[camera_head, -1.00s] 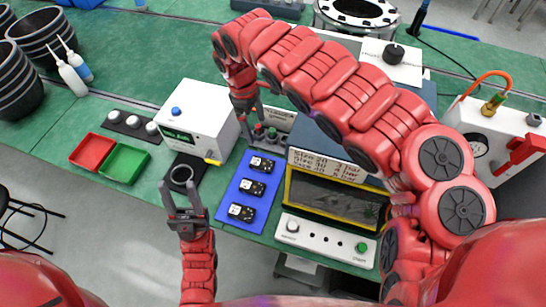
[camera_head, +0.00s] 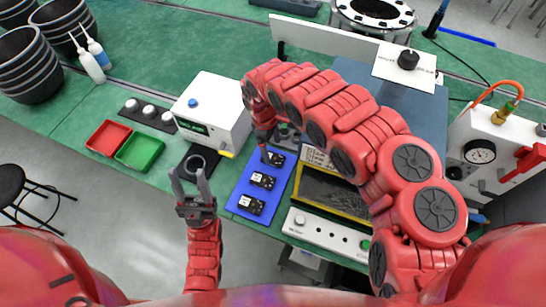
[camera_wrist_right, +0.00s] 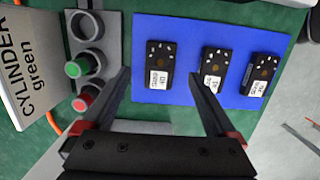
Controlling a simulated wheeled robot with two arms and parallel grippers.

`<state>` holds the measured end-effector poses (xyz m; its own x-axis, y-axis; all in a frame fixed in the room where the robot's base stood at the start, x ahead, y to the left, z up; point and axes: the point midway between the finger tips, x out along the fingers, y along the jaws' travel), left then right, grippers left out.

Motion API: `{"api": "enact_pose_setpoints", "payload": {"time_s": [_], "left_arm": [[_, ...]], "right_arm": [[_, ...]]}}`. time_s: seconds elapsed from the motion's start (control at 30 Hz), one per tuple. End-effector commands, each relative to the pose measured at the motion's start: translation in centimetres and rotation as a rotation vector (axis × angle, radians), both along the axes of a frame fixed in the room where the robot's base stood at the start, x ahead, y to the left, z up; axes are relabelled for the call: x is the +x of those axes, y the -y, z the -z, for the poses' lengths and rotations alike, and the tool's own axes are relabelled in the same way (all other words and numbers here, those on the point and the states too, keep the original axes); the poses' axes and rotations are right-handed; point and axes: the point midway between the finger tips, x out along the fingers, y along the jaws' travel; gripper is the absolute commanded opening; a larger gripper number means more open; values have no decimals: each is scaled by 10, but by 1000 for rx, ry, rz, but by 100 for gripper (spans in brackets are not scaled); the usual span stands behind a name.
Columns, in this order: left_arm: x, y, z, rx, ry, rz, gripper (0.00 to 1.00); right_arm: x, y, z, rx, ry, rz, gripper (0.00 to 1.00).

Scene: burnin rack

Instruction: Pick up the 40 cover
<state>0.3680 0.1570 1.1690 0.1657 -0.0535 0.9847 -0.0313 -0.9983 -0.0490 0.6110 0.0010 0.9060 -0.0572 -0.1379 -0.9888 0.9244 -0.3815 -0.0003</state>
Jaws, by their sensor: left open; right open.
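Three black covers with white labels lie in a row on a blue mat (camera_head: 240,201). The cover nearest the button panel (camera_wrist_right: 159,66) has a label that seems to read 40, though the print is small; it also shows in the head view (camera_head: 277,158). The middle cover (camera_wrist_right: 212,68) and the far cover (camera_wrist_right: 259,74) have labels I cannot read surely. My right gripper (camera_wrist_right: 161,74) is open and empty, its fingers either side of the nearest cover in the wrist view, apparently above it.
A grey panel (camera_wrist_right: 97,45) with a green button (camera_wrist_right: 78,69) and a red button is close to the right gripper. A white box (camera_head: 212,112) stands behind the mat. Red (camera_head: 107,137) and green (camera_head: 140,151) trays lie left. A yellow-framed machine (camera_head: 330,193) stands right of the mat.

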Motion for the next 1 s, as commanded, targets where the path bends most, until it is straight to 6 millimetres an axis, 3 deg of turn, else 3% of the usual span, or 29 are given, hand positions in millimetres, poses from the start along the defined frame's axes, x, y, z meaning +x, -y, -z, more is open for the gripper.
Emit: {"api": "enact_pose_setpoints", "payload": {"time_s": [0.4, 0.73, 1.0], "left_arm": [[0, 0, -18, 0, 0, 0, 50], [0, 0, -18, 0, 0, 0, 50], [0, 0, -18, 0, 0, 0, 50]], "right_arm": [[-2, -1, 41, 1, -5, 1, 92], [0, 1, 45, -1, 0, 2, 92], [0, 1, 45, 0, -1, 2, 46]]}}
